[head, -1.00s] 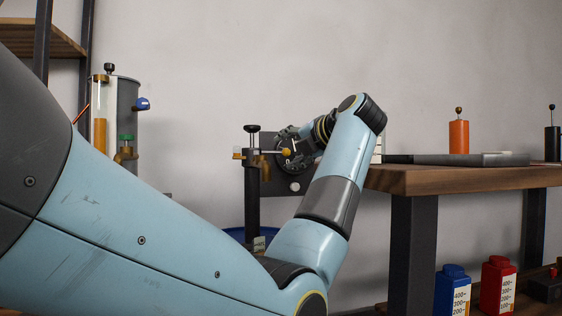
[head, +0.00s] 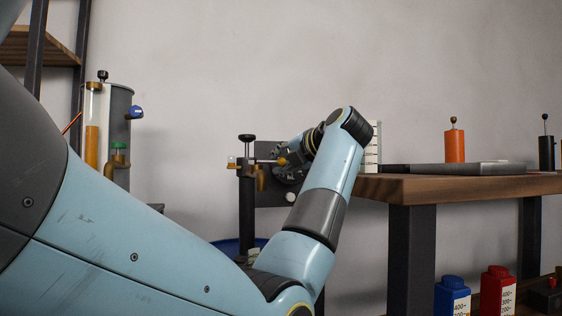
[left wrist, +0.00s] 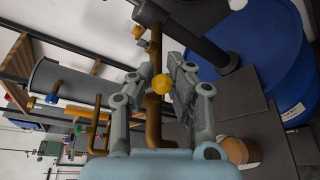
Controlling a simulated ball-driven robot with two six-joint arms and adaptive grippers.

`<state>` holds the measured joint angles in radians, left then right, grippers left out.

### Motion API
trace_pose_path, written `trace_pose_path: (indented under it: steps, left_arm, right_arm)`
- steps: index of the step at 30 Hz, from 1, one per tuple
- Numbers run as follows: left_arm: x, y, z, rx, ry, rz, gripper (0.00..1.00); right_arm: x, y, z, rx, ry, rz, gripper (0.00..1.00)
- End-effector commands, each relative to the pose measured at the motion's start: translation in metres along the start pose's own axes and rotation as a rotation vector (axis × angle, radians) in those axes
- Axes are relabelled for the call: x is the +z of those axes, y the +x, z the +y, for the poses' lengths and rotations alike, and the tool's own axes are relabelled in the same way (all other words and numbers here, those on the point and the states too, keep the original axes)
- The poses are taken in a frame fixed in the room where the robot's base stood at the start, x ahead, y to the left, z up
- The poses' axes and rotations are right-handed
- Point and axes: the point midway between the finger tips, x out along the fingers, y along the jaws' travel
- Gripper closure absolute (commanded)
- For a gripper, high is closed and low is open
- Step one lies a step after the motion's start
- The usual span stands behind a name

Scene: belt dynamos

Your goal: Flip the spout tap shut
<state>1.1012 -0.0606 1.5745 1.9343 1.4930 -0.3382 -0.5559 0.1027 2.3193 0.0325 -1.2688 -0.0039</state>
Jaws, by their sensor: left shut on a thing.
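The spout tap has a brass spout (head: 261,178) on a dark post (head: 247,205) topped by a black knob. Its lever ends in a yellow ball (head: 283,161). My left gripper (head: 284,156) is at this ball, partly hidden by its own arm. In the left wrist view the yellow ball (left wrist: 161,84) sits between the two grey fingers, in front of the brass pipe (left wrist: 155,120). My left gripper (left wrist: 161,92) is shut on the lever at the ball. My right gripper is in neither view.
A blue drum (left wrist: 268,65) stands beside the post. A wooden bench (head: 450,187) carries an orange cylinder (head: 454,145) at the right. A grey tank (head: 119,100) with a green-handled tap stands at the left. Blue (head: 453,298) and red (head: 497,293) bottles sit below the bench.

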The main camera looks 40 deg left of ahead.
Motion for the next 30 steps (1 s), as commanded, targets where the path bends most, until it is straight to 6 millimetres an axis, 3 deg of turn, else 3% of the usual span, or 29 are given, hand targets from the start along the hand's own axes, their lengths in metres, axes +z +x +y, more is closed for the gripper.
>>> trace_pose_path:
  steps: [5,12,25,26,30]
  left_arm:
    - [0.002,0.0,0.005,0.013,-0.008,0.015,1.0]
    - [0.007,0.007,0.005,0.085,-0.039,0.13,1.0]
    - [0.006,0.01,0.004,0.115,-0.053,0.172,1.0]
    - [0.006,0.01,0.004,0.115,-0.053,0.172,0.86]
    - [0.006,0.01,0.004,0.114,-0.052,0.172,0.67]
  right_arm:
    - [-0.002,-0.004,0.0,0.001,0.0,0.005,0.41]
    - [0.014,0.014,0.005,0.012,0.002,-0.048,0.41]
    - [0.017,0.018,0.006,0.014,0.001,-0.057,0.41]
    - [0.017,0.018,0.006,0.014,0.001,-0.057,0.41]
    - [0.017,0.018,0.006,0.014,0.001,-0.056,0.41]
